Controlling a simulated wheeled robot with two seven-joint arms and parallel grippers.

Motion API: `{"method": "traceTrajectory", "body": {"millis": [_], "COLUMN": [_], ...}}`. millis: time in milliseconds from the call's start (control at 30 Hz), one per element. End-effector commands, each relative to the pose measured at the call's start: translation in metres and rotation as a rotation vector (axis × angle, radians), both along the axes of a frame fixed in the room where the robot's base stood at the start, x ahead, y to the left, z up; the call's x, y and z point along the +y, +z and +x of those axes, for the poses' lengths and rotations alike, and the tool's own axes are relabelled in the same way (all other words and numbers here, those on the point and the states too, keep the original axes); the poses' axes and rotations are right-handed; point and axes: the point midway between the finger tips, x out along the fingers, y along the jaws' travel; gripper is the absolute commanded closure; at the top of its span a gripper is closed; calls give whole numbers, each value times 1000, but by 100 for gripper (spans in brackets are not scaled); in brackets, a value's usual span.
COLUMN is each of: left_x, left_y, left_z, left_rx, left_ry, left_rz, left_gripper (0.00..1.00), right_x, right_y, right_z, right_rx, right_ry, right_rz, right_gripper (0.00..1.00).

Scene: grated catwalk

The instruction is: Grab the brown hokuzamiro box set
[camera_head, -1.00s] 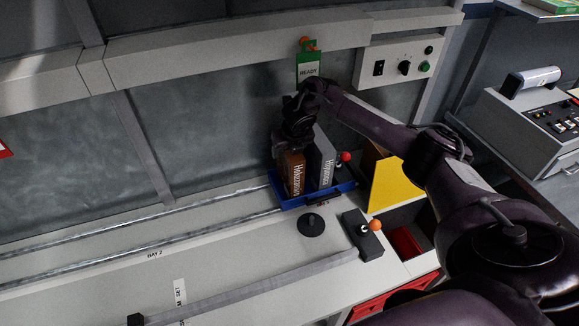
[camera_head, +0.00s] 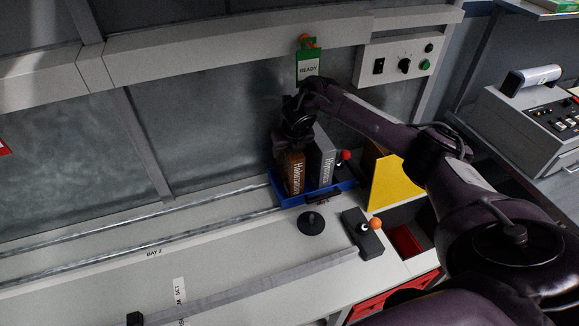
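The brown Hokuzamiro box set (camera_head: 295,174) stands upright in a blue tray (camera_head: 318,197), at the tray's left side. A grey box set (camera_head: 324,160) with white lettering stands right beside it. My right gripper (camera_head: 297,143) comes in from the right and is over the top of the brown box. The wrist hides its fingers and the box tops, so I cannot tell whether it is open or shut on the box. My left gripper is not in view.
A black round knob (camera_head: 311,223) and a lever box with an orange ball (camera_head: 369,235) stand in front of the tray. A yellow panel (camera_head: 393,184) stands to the right. A green READY sign (camera_head: 308,68) hangs behind.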

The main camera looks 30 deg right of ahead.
Motion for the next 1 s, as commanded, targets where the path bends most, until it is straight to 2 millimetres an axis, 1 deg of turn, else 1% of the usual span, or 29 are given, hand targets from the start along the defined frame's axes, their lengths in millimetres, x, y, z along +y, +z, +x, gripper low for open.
{"method": "traceTrajectory", "body": {"millis": [33, 400, 467, 767, 1000], "left_x": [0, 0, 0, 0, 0], "left_y": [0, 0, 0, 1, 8], "left_z": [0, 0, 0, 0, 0], "left_rx": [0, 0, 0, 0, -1], "left_ry": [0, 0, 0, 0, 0], "left_rz": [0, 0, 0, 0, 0], "left_gripper": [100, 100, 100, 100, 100], "right_x": [0, 0, 0, 0, 0], "right_y": [0, 0, 0, 1, 10], "right_z": [0, 0, 0, 1, 1], "right_rx": [0, 0, 0, -2, -2], "right_ry": [0, 0, 0, -1, -1], "right_rz": [0, 0, 0, 1, 1], "right_gripper": [45, 94, 100, 100, 100]}}
